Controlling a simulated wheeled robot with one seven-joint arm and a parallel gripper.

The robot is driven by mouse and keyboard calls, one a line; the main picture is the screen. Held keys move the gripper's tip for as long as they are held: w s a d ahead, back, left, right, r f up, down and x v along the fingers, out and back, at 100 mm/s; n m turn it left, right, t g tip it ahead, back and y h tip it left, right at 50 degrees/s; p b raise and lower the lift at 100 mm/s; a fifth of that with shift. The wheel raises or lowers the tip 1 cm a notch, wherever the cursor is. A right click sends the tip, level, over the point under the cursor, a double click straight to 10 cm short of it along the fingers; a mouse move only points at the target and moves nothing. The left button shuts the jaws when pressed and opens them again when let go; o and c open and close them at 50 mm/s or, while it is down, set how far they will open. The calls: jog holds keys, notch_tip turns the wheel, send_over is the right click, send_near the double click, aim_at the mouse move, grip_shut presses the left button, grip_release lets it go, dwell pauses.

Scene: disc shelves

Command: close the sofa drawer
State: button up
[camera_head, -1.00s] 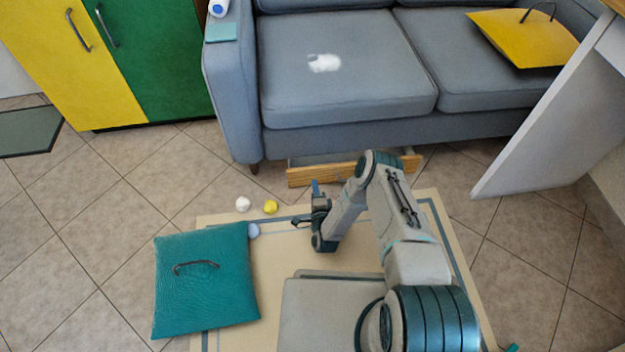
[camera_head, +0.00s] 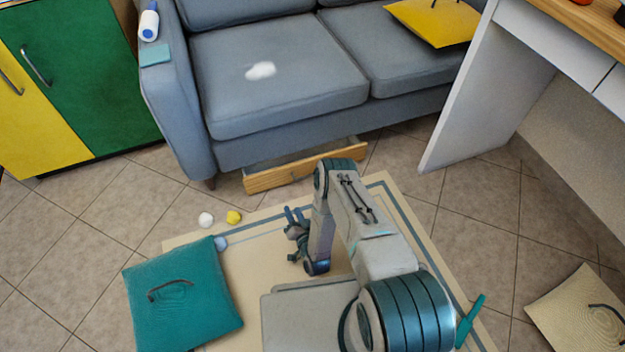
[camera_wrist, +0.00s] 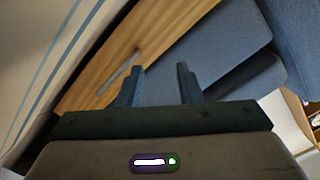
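The sofa drawer (camera_head: 277,176) has a light wooden front and stands pulled out under the grey-blue sofa (camera_head: 270,130). A small metal handle sits on its front. In the wrist view the drawer front (camera_wrist: 112,55) runs diagonally on the left, with its handle (camera_wrist: 122,72) just left of my left finger. My gripper (camera_head: 293,212) is in front of the drawer, above the rug. In the wrist view my gripper's two fingers (camera_wrist: 160,75) are spread apart with nothing between them.
A teal cushion (camera_head: 183,297) lies on the beige rug (camera_head: 250,270). A white ball (camera_head: 206,219) and a yellow ball (camera_head: 234,216) lie near the rug's edge. A white desk (camera_head: 465,100) stands right. Tiled floor at left is clear.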

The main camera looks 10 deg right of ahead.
jog(key=d+n, duration=0.1)
jog(key=n, duration=0.2)
jog(key=d+n, duration=0.2)
jog(key=n, duration=0.2)
jog(key=d+n, duration=0.2)
jog(key=n, duration=0.2)
jog(key=shift+w+d+f+g, duration=0.15)
jog(key=shift+d+f+g, duration=0.1)
jog(key=shift+g, duration=0.15)
jog(key=w+d+r+n+h, duration=0.1)
jog(key=w+d+r+n, duration=0.1)
jog(key=d+n, duration=0.95)
jog(key=w+a+f+n+b, duration=0.1)
jog(key=w+a, duration=0.1)
jog(key=w, duration=0.1)
jog(key=w+a+f+n+b, duration=0.1)
jog(key=w+a+b, duration=0.1)
jog(key=w, duration=0.2)
jog(key=w+a+f+n+b, duration=0.1)
jog(key=w+a, duration=0.1)
jog(key=w, duration=0.2)
jog(key=shift+w+a+b, duration=0.25)
jog(key=shift+b, duration=0.15)
jog(key=shift+x, duration=0.8)
jog(key=shift+r, duration=0.1)
grip_shut()
